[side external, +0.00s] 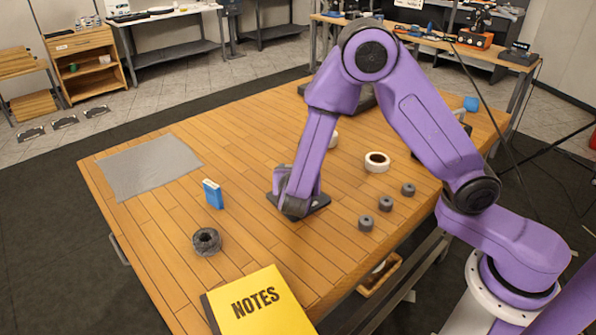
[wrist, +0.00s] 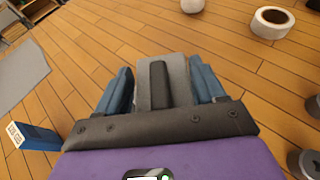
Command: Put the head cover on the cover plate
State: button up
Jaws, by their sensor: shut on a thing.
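My gripper (wrist: 163,85) is low over the middle of the table, its two blue fingers shut on a grey block with a darker raised strip, which I take to be the head cover (wrist: 180,75). In the side external view my gripper (side external: 296,208) ends at a dark flat shape close to the table top. Whether the held piece touches the table cannot be told. I cannot identify the cover plate for sure. A flat grey sheet (side external: 150,166) lies at the table's left and also shows in the wrist view (wrist: 22,75), apart from my gripper.
A blue-white box (side external: 213,194) and a dark roll (side external: 206,241) stand left of my gripper. A yellow notebook (side external: 262,303) lies at the front edge. A white tape roll (side external: 377,162) and small grey cylinders (side external: 386,203) are at right. The table between sheet and gripper is mostly clear.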

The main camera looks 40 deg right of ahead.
jog(key=shift+f, duration=0.35)
jog(key=o, duration=1)
jog(key=shift+f, duration=0.1)
jog(key=shift+o, duration=0.2)
